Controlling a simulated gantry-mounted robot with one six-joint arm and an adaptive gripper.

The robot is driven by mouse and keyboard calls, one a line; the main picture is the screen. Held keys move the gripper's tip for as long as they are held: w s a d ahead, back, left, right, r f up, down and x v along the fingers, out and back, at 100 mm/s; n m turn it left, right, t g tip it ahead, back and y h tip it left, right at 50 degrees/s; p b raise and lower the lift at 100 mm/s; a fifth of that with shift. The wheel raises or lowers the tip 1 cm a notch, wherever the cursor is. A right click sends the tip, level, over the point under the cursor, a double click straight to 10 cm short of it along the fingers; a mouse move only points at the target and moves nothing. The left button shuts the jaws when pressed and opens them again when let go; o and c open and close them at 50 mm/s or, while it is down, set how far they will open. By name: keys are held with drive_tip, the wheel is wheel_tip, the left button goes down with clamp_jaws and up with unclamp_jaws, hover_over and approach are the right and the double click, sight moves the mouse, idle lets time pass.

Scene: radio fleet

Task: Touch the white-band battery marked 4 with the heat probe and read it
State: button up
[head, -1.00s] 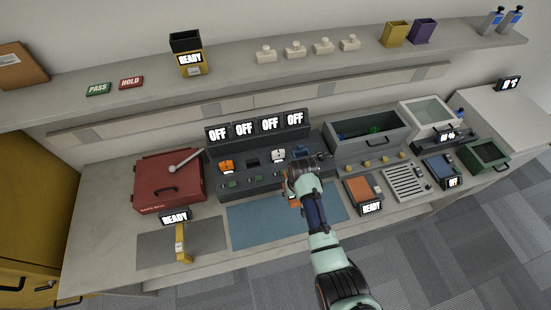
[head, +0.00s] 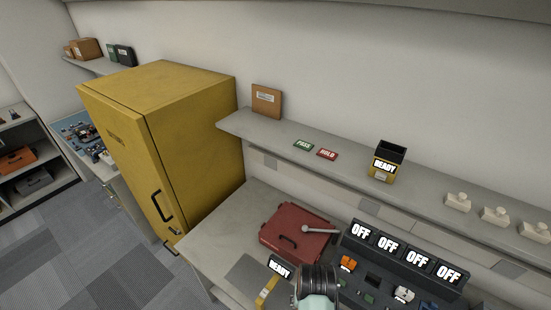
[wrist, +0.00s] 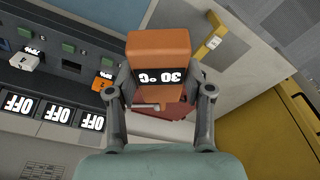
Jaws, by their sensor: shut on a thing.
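My gripper (wrist: 160,95) is shut on the orange heat probe (wrist: 158,50), whose display reads 30 °C in the wrist view. In the head view only my wrist and arm show at the bottom; the fingers and probe are hidden. A white battery (head: 403,293) sits in the dark charging rack (head: 372,282), and also shows in the wrist view (wrist: 25,61). The number on it is too small to read. An orange battery (head: 347,264) sits further left in the rack. The probe is held apart from the white battery.
A red box (head: 297,232) with a grey lever stands left of the rack. A yellow stand (head: 266,291) with a READY display is in front of it. A tall yellow cabinet (head: 195,150) is at the left. The shelf (head: 345,170) runs above the bench.

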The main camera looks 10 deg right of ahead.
drive_tip(key=a+r+n+p, duration=0.1)
drive_tip(key=a+r, duration=0.2)
drive_tip(key=a, duration=0.4)
drive_tip(key=a+r+n+p, duration=0.1)
drive_tip(key=a+r+n, duration=0.1)
drive_tip(key=a+r, duration=0.2)
drive_tip(key=a, duration=0.3)
drive_tip(key=shift+a+r, duration=0.15)
drive_tip(key=shift+r, duration=0.05)
drive_tip(key=shift+w, duration=0.1)
